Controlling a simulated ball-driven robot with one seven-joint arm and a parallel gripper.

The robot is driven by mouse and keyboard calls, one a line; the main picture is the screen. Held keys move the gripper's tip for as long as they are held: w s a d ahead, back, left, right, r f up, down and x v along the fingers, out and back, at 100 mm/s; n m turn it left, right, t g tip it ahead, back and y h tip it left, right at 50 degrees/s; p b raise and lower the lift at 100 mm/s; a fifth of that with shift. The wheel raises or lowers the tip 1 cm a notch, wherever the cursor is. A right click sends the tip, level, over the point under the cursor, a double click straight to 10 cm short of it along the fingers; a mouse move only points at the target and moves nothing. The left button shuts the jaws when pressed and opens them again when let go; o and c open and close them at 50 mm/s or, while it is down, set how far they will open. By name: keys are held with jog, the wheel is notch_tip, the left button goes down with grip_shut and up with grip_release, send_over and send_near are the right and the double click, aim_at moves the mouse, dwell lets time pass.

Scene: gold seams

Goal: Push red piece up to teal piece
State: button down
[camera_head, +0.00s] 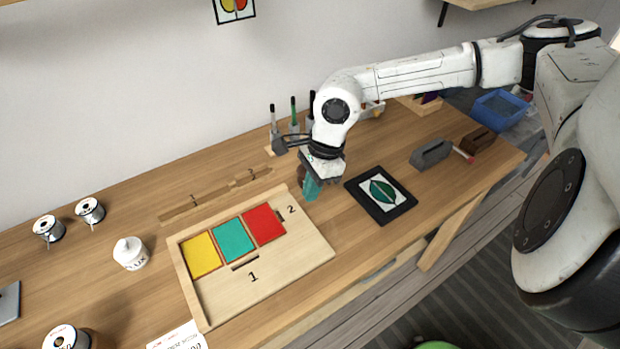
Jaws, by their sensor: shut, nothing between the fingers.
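The red piece (264,224) lies flat in the wooden tray (300,254), at the right end of a row along its back edge. The teal piece (233,241) lies to its left, with a thin line between them; I cannot tell whether their edges touch. A yellow piece (201,255) lies left of the teal one. My gripper (311,194) is shut and empty, pointing down just beyond the tray's back right corner, to the right of the red piece and apart from it. Its fingers look teal; their exact height above the table is unclear.
A small dark bar (280,214) sits by the red piece's right edge, another (245,263) in front of the teal piece. A framed leaf panel (381,194) lies right of my gripper. A white jar (130,253) stands left. The tray's front right is clear.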

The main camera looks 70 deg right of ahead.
aim_at(280, 224)
jog(key=x, duration=0.5)
jog(key=shift+a+f+p, duration=0.1)
jog(key=shift+p, duration=0.3)
jog(key=w+a, duration=0.1)
jog(key=w+a+p, duration=0.1)
jog(key=shift+a+f, duration=0.1)
jog(key=shift+a, duration=0.15)
jog(key=shift+w+a, duration=0.25)
jog(key=shift+w, duration=0.1)
jog(key=shift+w+a+f+b, duration=0.2)
jog(key=shift+w+a+b, duration=0.1)
jog(key=shift+a, duration=0.1)
jog(key=shift+w+a+r, duration=0.1)
jog(key=shift+w+a, duration=0.2)
